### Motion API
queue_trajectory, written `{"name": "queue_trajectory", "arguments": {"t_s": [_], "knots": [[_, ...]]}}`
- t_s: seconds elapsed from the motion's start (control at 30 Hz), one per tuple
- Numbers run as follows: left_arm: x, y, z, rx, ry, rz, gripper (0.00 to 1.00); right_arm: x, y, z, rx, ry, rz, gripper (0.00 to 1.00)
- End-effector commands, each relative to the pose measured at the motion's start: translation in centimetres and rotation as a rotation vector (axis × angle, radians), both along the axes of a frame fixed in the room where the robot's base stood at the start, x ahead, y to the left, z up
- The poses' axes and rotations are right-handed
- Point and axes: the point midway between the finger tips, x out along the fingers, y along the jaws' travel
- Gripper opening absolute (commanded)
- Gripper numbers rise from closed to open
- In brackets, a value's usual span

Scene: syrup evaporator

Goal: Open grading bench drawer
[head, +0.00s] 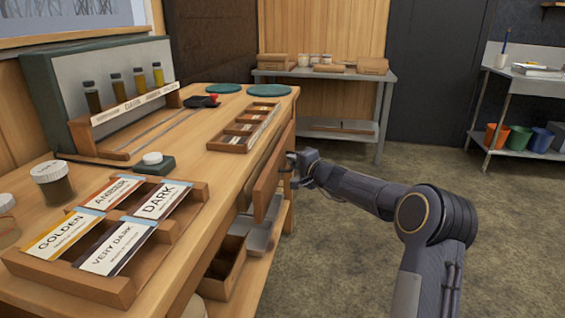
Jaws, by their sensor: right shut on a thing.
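The grading bench (205,210) is a long wooden bench along the left. Its drawer front (268,184) is a wooden panel under the bench top on the right side; it appears to stand slightly out from the bench edge, and the drawer's inside is hidden. My right gripper (291,168) is at the outer face of this drawer front, shut on its handle, which the fingers mostly hide. My right arm reaches in from the lower right. My left gripper is not in view.
The bench top holds a wooden card rack (105,278), a jar (53,186), sample bottles (139,81) and a divided tray (238,128). An open wooden box (226,268) sits below. A metal table (340,74) stands behind. The floor (335,250) right of the bench is clear.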

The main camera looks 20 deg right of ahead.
Motion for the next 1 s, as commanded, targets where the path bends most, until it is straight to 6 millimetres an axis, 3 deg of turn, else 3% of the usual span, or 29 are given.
{"name": "queue_trajectory", "arguments": {"t_s": [0.5,0.8,1.0], "knots": [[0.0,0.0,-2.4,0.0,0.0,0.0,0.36,-8.3,-11.1,-0.4,-0.001,0.003,-0.005,0.0],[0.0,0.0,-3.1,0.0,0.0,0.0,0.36,-11.3,-15.0,-0.2,0.0,0.003,-0.002,0.0],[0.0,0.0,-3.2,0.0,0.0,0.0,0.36,-12.1,-16.0,-0.2,0.0,0.004,0.0,0.0]]}}
